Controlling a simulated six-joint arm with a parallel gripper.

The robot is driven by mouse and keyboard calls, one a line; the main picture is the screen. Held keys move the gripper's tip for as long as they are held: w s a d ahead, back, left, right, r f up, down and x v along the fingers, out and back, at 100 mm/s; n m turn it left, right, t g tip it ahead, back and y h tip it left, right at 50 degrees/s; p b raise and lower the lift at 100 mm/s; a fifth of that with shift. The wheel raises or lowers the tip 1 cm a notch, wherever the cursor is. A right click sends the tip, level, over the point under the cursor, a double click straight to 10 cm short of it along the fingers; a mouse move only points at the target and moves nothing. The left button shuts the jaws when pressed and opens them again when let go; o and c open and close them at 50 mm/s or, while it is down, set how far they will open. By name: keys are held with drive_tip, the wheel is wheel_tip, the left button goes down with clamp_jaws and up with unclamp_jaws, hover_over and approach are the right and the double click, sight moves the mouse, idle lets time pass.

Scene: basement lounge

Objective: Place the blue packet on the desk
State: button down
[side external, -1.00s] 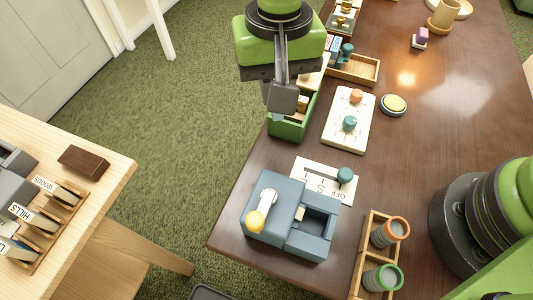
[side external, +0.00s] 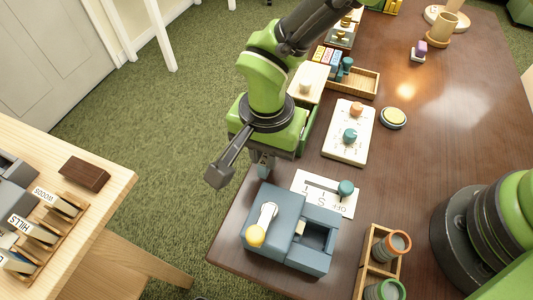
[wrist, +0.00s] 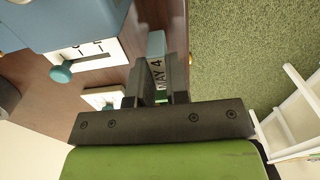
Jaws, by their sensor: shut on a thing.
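My gripper (side external: 262,160) points down near the left edge of the dark brown desk (side external: 455,120) in the side view. It is shut on the blue packet (side external: 264,168), which hangs below the fingers and is partly hidden by them. There the packet lines up with the desk's edge, with green carpet beyond. I cannot tell its exact height above the desk.
A blue-grey machine (side external: 273,230) with a yellow knob stands just in front of the packet. Beside it lies a white lettered plate (side external: 322,190) with a teal knob. A cream control plate (side external: 345,145) and wooden cup rack (side external: 364,265) stand farther right. The desk's right middle is largely clear.

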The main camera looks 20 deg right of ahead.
drive_tip(key=shift+f, duration=0.8)
drive_tip(key=shift+f, duration=0.15)
drive_tip(key=c, duration=1.1)
unclamp_jaws()
